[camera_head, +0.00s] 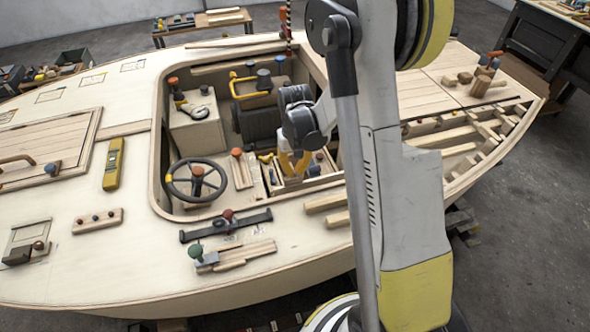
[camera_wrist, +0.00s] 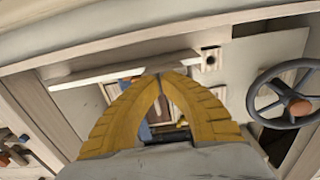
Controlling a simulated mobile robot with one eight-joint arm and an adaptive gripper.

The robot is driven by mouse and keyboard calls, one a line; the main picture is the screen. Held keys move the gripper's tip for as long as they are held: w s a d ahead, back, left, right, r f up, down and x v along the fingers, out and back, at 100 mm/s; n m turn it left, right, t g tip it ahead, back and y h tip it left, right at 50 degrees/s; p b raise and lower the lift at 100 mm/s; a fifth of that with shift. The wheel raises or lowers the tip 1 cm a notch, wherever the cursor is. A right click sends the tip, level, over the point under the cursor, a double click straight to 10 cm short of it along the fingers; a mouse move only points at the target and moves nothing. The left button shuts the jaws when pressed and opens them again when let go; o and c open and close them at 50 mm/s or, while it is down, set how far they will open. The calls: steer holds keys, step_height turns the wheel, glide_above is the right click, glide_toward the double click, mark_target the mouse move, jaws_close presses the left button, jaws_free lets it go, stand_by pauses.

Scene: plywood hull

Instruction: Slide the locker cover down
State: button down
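My gripper (camera_head: 295,174) reaches down into the open cockpit, above a pale wooden locker box (camera_head: 318,166) right of the steering wheel. In the wrist view its yellow fingers (camera_wrist: 160,74) converge with their tips together. A pale wooden bar (camera_wrist: 110,71) runs behind the fingertips; I cannot tell whether they touch it. Pale panels and an opening with blue and brown items (camera_wrist: 146,131) lie beyond and between the fingers. Which panel is the locker cover is not clear, as my gripper hides part of this area.
The steering wheel (camera_head: 196,180) stands left of my gripper; it also shows in the wrist view (camera_wrist: 288,97). The cockpit rim (camera_head: 160,120) surrounds the work area. A dark bar (camera_head: 226,226) and loose wood strips (camera_head: 245,253) lie on the near deck.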

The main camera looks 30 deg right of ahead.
step_height(320, 180, down, 9)
steer(key=b, duration=0.5)
steer(key=shift+r+b, duration=0.2)
steer(key=shift+b, duration=0.15)
steer(key=shift+r, duration=0.25)
step_height(320, 180, up, 14)
steer(key=r+p, duration=0.1)
steer(key=p, duration=0.6)
glide_above(295, 187)
steer(key=w, duration=0.1)
steer(key=shift+w+d+f, duration=0.1)
steer(key=shift+d+f, duration=0.1)
steer(key=shift+f, duration=0.05)
steer(key=s+a+r+n+t, duration=0.1)
steer(key=s+a+r+t, duration=0.15)
steer(key=r, duration=0.35)
steer(key=s+a+r+t, duration=0.1)
steer(key=s+a+r, duration=0.25)
steer(key=r, duration=0.25)
steer(key=s+a+r+t, duration=0.2)
steer(key=s, duration=0.3)
steer(key=s+a+r+n+t, duration=0.1)
steer(key=s+a+r, duration=0.1)
steer(key=s, duration=0.4)
steer(key=shift+a+r+t, duration=0.35)
steer(key=shift+r, duration=0.05)
